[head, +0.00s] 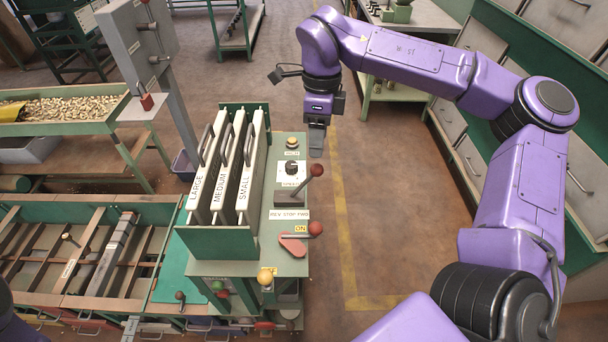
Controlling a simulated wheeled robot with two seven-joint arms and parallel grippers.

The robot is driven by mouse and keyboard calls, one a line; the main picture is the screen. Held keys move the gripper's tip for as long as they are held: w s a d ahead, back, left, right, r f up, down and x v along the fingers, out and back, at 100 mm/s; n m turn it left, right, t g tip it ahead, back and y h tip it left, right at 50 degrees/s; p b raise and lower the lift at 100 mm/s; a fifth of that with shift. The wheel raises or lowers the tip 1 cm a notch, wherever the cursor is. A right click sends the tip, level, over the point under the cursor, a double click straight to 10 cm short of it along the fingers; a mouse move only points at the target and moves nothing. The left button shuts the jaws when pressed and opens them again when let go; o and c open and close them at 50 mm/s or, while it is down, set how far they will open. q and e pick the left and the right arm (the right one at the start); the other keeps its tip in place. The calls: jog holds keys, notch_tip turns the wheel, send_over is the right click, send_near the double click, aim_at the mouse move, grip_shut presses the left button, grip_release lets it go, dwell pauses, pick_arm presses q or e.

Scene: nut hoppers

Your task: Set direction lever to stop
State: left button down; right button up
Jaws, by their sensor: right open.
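The direction lever (317,171) has a red ball knob and leans to the right out of its dark slotted base. A plate reading REV STOP FWD (289,215) is just in front of it; the lean is toward the FWD side. My right gripper (317,152) points down behind the lever's knob, close to it in the picture. It is open and holds nothing; whether it touches the knob cannot be told. My left gripper is out of view.
A second red-knobbed lever (315,229) sits in front, beside an ON label. A dial (292,168) and a yellow button (292,142) are behind. Upright LARGE, MEDIUM and SMALL plates (246,165) stand left. A yellow knob (265,276) is at the front. Floor right of the panel is clear.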

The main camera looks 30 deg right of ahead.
aim_at(312, 172)
jog(key=shift+s+f, duration=0.1)
jog(key=shift+f, duration=0.3)
jog(key=f, duration=0.6)
jog(key=a+f+p, duration=0.1)
jog(key=f, duration=0.3)
jog(key=shift+f, duration=0.1)
grip_shut()
jog(key=shift+a+r+p, duration=0.1)
jog(key=shift+r+p, duration=0.25)
jog(key=shift+p, duration=0.25)
jog(key=w+a+h+p, duration=0.1)
jog(key=p, duration=0.1)
jog(key=shift+a+r+g+p, duration=0.1)
jog(key=shift+r+g+p, duration=0.2)
jog(key=shift+r+g, duration=0.1)
jog(key=shift+w+a+r+p, duration=0.15)
jog(key=shift+w+a+p, duration=0.3)
jog(key=shift+a, duration=0.25)
jog(key=shift+w+a, duration=0.4)
jog(key=shift+a, duration=0.4)
jog(key=shift+w+a+p, duration=0.1)
jog(key=shift+a+p, duration=0.1)
jog(key=shift+p, duration=0.15)
